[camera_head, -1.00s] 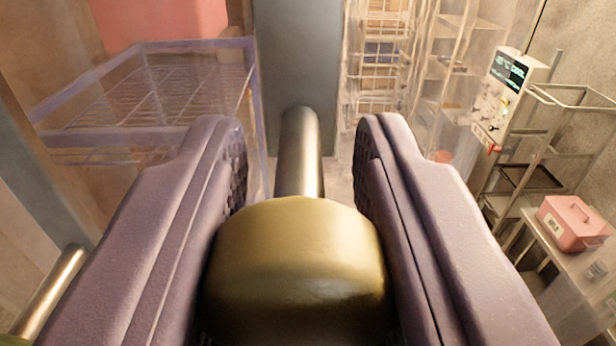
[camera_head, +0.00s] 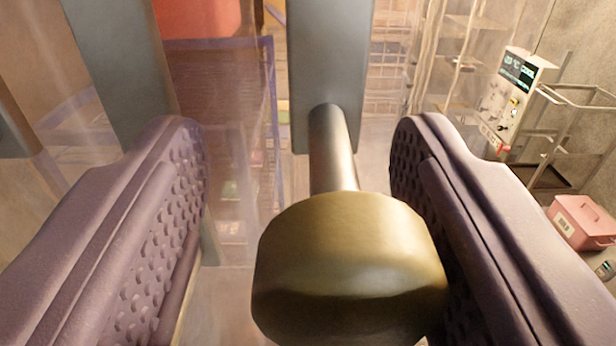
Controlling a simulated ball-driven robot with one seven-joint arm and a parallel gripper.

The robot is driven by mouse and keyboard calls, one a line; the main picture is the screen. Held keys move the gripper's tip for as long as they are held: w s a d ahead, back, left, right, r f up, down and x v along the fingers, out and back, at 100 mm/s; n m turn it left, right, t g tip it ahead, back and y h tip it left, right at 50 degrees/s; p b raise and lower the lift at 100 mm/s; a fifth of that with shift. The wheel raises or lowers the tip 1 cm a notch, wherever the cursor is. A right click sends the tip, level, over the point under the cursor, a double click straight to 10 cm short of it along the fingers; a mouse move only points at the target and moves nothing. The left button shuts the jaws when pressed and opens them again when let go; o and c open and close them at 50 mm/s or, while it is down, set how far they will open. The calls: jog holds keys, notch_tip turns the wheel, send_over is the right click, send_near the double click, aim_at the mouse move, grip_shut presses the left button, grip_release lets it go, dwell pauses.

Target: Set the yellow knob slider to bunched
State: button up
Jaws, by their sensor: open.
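The yellow knob (camera_head: 350,270) is a rounded, brass-yellow cap at the near end of a grey metal stem (camera_head: 332,150). The stem meets a grey vertical bar (camera_head: 328,60) behind it. My gripper (camera_head: 300,150) is open, with its two purple padded fingers on either side of the knob and stem. The knob is close to the right finger and may touch it; I cannot tell for sure. A wide gap lies between the knob and the left finger. The slider's track is not clearly in view.
A second grey bar (camera_head: 120,60) stands at left, partly behind the left finger. Clear strip-like sheets hang behind the bars, with shelving beyond. A white control box (camera_head: 510,100) with a display is at right, above a pink box (camera_head: 582,222).

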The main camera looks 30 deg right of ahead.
jog(key=shift+d, duration=0.15)
jog(key=shift+s, duration=0.3)
jog(key=b+v, duration=0.2)
jog(key=v, duration=0.5)
jog(key=shift+a, duration=0.3)
